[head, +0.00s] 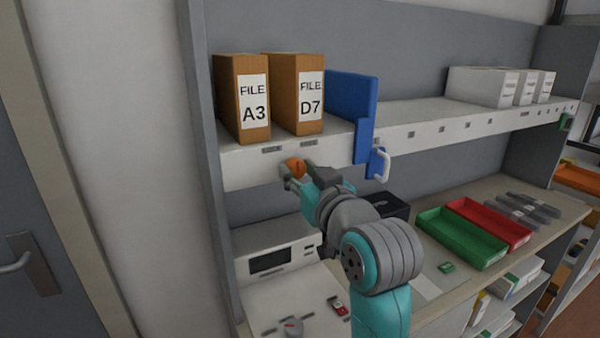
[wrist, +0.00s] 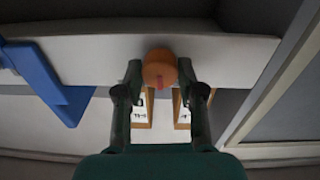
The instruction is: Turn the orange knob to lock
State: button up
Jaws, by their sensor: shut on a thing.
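The orange knob (head: 295,166) sits on the white front edge of the upper shelf, below the file boxes. In the wrist view the round orange knob (wrist: 160,69) lies between my two fingertips, with a red mark on its face. My gripper (head: 297,173) is shut on the knob from the front. It also shows in the wrist view (wrist: 160,75), one finger on each side of the knob. The knob's lock position and any labels around it cannot be made out.
Two brown file boxes, A3 (head: 243,97) and D7 (head: 295,93), stand on the shelf above the knob. A blue divider (head: 350,97) and a blue part with a white handle (head: 381,163) are to the right. A white device (head: 275,258) and green tray (head: 462,237) are below.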

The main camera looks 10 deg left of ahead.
jog(key=n, duration=0.4)
jog(key=shift+n, duration=2.3)
jog(key=o, duration=1.1)
jog(key=shift+o, duration=0.2)
jog(key=v, duration=1.2)
jog(key=shift+d, duration=0.15)
